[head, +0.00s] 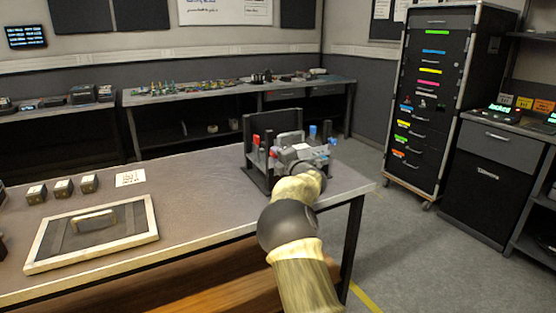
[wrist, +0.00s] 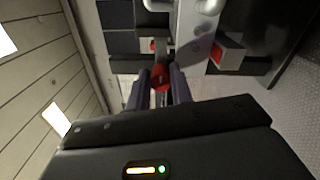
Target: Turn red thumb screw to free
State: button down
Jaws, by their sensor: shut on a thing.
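A red thumb screw (wrist: 160,76) shows in the wrist view between the fingertips of my gripper (wrist: 160,88). My gripper is shut on it. In the head view my arm reaches over the table's right end to a dark fixture (head: 258,128), and my gripper's fingers are hard to make out there. Red parts (head: 256,139) and blue parts (head: 312,131) stand up on the fixture. Another red part (wrist: 220,55) sits to the right of the held screw in the wrist view. How far the screw is turned cannot be told.
The table (head: 190,175) carries a framed panel with a handle (head: 95,230), several small boxes (head: 62,188) and a white card (head: 130,179) left of the fixture. A tall drawer cabinet (head: 432,95) stands behind at right. Floor to the right is clear.

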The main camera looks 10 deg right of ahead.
jog(key=shift+a, duration=0.15)
jog(key=c, duration=1.2)
grip_release()
jog(key=shift+c, duration=0.2)
jog(key=shift+s, duration=0.15)
jog(key=v, duration=1.7)
